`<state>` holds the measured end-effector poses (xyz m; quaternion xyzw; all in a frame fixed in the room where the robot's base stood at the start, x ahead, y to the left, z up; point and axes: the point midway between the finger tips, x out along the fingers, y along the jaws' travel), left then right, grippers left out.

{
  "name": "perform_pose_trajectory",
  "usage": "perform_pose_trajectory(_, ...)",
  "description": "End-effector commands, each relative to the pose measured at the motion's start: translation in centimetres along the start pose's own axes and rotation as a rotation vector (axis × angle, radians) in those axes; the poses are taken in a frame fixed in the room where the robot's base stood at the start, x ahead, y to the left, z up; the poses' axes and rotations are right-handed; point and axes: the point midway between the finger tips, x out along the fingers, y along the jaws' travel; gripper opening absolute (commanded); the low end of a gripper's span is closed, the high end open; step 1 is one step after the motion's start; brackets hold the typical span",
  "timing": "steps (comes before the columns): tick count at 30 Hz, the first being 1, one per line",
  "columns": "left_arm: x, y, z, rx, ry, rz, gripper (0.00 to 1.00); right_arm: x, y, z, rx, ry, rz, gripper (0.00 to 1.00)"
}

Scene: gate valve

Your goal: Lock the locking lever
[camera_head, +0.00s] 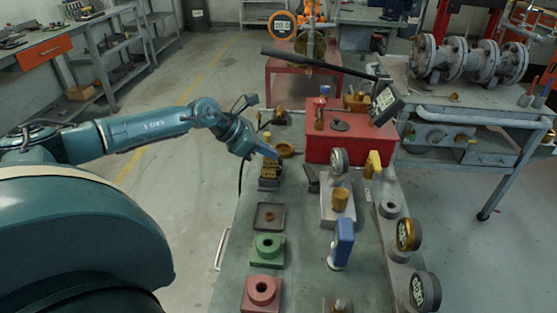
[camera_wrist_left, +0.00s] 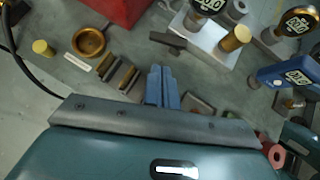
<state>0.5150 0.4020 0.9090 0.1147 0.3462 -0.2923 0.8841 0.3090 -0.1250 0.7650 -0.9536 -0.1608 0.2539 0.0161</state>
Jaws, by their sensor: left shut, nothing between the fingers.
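My left gripper (camera_head: 274,154) hangs above the bench's left side, near the brass-coloured blocks. In the left wrist view its fingers (camera_wrist_left: 163,72) are shut together with nothing between them. I cannot tell which part is the locking lever. A long dark bar (camera_head: 325,64) slopes above the red box at the back. A blue upright handle (camera_head: 343,240) stands front right of the gripper, and also shows in the wrist view (camera_wrist_left: 282,76). A yellow handle (camera_head: 374,161) stands further back. A small dark angled piece (camera_wrist_left: 167,41) lies just beyond the fingertips, apart from them. My right gripper does not show.
A red box (camera_head: 345,148) stands at the bench's back. A silver block (camera_head: 337,211) carries a brass cylinder and a gauge. Green (camera_head: 267,248) and red (camera_head: 262,291) holed blocks line the left side. Gauges (camera_head: 408,234) stand along the right edge. A brass bowl (camera_wrist_left: 89,42) lies left of the fingers.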

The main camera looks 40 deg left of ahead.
Motion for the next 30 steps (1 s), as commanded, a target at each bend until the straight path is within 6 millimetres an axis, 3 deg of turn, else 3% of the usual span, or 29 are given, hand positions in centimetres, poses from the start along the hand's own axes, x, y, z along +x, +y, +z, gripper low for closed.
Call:
perform_pose_trajectory(16,8.5,0.0,0.0,-0.004,-0.002,-0.001,0.00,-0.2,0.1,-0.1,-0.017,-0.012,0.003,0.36)
perform_pose_trajectory(21,9.7,0.0,0.0,-0.001,-0.001,0.001,0.00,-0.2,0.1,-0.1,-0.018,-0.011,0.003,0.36)
perform_pose_trajectory(30,9.8,0.0,0.0,0.000,0.000,0.000,0.00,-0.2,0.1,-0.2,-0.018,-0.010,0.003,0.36)
